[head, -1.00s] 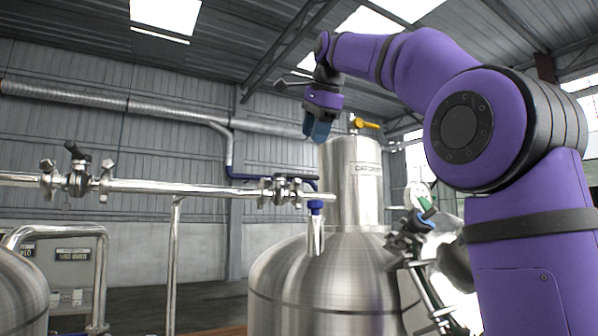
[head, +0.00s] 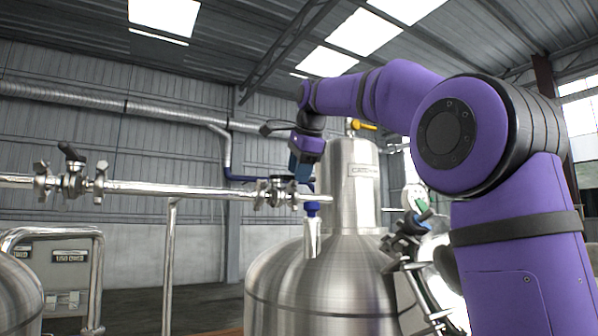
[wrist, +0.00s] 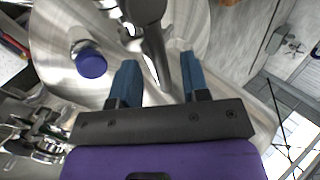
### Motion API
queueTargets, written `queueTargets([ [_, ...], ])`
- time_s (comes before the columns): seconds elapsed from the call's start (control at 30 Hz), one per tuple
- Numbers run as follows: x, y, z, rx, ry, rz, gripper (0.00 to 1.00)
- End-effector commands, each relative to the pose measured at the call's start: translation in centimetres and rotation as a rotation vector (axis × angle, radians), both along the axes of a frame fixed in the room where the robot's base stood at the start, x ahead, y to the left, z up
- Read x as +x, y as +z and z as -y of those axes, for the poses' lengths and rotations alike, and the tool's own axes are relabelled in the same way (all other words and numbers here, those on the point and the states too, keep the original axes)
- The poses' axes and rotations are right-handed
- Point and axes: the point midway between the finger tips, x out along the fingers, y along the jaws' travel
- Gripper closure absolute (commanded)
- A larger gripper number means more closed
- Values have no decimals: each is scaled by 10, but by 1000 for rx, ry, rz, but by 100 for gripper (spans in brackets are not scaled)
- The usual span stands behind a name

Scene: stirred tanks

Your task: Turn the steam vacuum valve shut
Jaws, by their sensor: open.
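My gripper (head: 298,176) is open and points down just above the clamped valve (head: 272,194) at the right end of the horizontal steel pipe. No label names this as the steam vacuum valve. In the wrist view the blue fingers (wrist: 159,66) stand apart on either side of a dark grey lever handle (wrist: 155,48). The handle reaches into the gap between them, and I cannot tell whether a finger touches it. In the head view the gripper partly hides the top of this valve.
A similar valve with a black handle (head: 73,172) sits further left on the pipe (head: 185,188). A blue cap (wrist: 91,63) is left of the fingers.

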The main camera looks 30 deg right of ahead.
Motion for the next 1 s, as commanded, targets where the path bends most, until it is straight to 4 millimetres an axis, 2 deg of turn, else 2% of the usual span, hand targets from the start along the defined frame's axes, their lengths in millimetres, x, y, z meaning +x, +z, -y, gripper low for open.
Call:
queueTargets([
  [0.33, 2, -3, 0, 0, 0, 1, 58],
  [0.5, 2, -3, 0, 0, 0, 1, 97],
  [0.53, 2, -3, 0, 0, 0, 1, 100],
  [1.0, -2, -3, -2, 0, -65, 0, 100],
])
